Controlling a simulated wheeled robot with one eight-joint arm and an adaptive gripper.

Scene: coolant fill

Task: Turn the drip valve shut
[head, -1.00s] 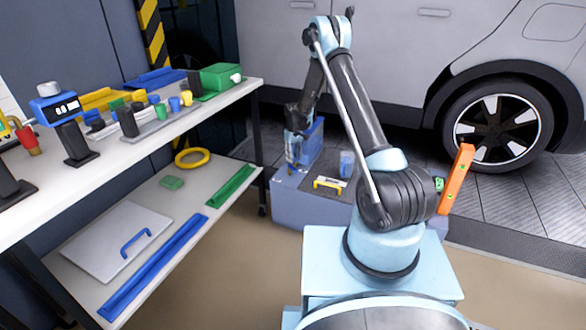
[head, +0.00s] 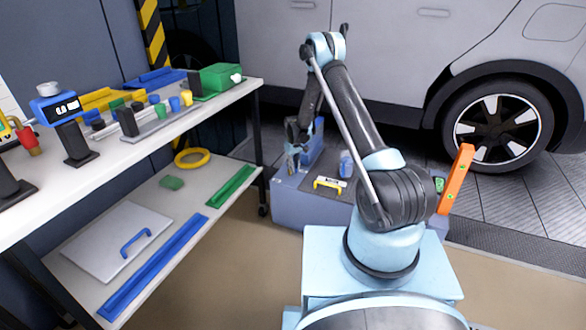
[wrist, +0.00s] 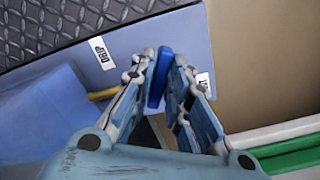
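The word DRIP stands on a white label (wrist: 101,52) on the side of a grey-blue box, in the wrist view. A blue lever (wrist: 159,76), which looks like the drip valve's handle, stands between the fingertips of my gripper (wrist: 165,62), to the right of that label. The fingers are close on both sides of the lever; I cannot tell whether both touch it. The valve's body is hidden behind the fingers. In the head view my gripper (head: 292,160) is low at the left side of the grey-blue box (head: 310,205), and the lever cannot be made out.
A blue block (head: 313,145) and a yellow handle (head: 328,183) are on the box top. A workbench (head: 190,122) with several tools and a lower shelf stands to the left. A car (head: 400,60) is behind. An orange bar (head: 457,180) leans at right.

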